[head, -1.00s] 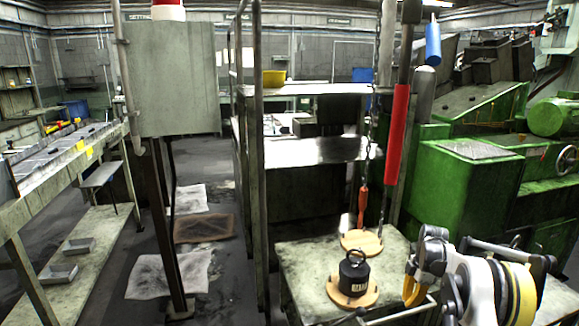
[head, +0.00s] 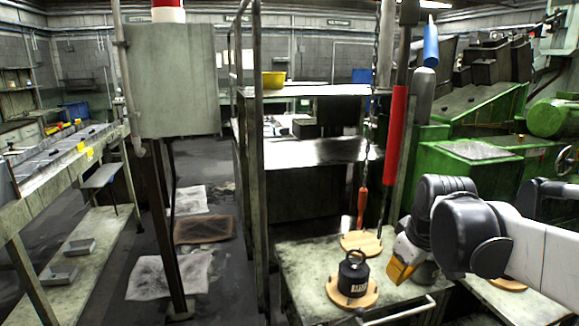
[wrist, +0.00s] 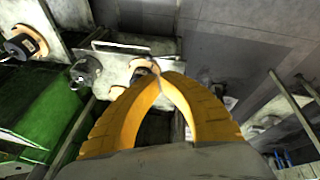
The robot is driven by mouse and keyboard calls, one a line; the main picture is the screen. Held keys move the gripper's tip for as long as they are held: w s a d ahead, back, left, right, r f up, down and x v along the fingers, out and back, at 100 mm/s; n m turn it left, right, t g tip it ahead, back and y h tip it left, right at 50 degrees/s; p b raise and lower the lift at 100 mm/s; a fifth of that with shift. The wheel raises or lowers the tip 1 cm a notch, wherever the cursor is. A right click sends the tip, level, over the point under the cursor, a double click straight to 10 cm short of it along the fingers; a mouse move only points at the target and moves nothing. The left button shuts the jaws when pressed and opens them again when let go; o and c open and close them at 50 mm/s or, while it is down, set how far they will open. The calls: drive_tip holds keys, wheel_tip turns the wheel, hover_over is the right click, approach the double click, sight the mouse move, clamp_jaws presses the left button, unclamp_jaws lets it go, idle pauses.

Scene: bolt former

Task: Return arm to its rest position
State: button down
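My gripper (head: 394,277) shows in the head view at the right end of the small table, with yellow fingers partly behind my dark grey wrist joint. In the wrist view my gripper (wrist: 162,77) fills the middle, its two yellow fingers curving together until their tips meet. I see nothing held between them. The black weight with a ring handle (head: 353,272) stands upright on a round wooden board (head: 335,291), left of my gripper and apart from it. My arm reaches in from the right edge.
A second wooden board (head: 362,242) lies behind the weight on the small table (head: 303,262). A red tube (head: 395,135) and a chain (head: 387,185) hang above. The green machine (head: 465,170) stands behind my arm. Open floor (head: 215,265) lies left of the table.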

drive_tip(key=s+a+f+m+t, duration=0.1)
drive_tip(key=s+a+f+m, duration=0.1)
drive_tip(key=s, duration=0.6)
drive_tip(key=s+a+f+m+t, duration=0.1)
drive_tip(key=s+m, duration=0.3)
drive_tip(key=s, duration=0.4)
drive_tip(key=shift+s+a+f+t, duration=0.35)
drive_tip(key=shift+a+f+t, duration=0.05)
drive_tip(key=shift+a, duration=0.45)
